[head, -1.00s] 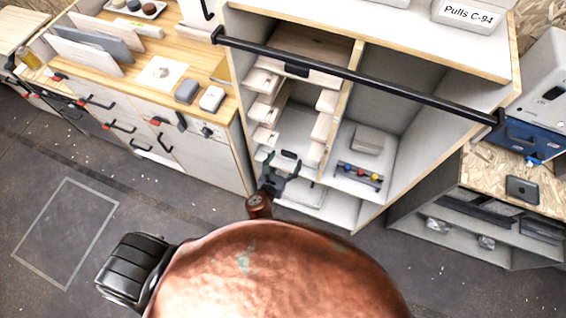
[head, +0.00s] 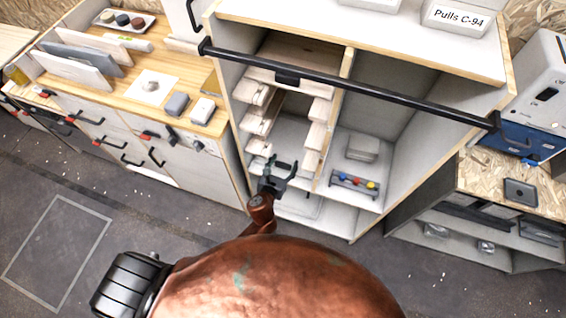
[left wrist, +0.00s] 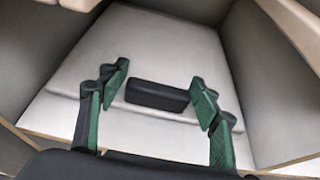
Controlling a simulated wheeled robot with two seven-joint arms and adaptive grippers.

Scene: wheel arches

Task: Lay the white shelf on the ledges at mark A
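A white panel (left wrist: 150,60) with a black pull (left wrist: 157,96) at its near edge lies in the left bay of the cabinet in the left wrist view; it looks like the white shelf. In the head view its pale top (head: 284,133) shows between the ledges. Pale wooden ledges (head: 258,122) line both sides of the bay, with more on the right (head: 312,137). I cannot read a mark A. My left gripper (head: 282,172) is at the bay's front, open, and its green fingers (left wrist: 160,100) stand either side of the pull, apart from it. My right gripper is not in view.
A black bar (head: 345,84) crosses the cabinet front above the gripper. A wooden divider (head: 335,125) separates the right bay, which holds a grey box (head: 362,148) and a rack with coloured balls (head: 354,183). A drawer counter (head: 150,90) stands left. The floor in front is open.

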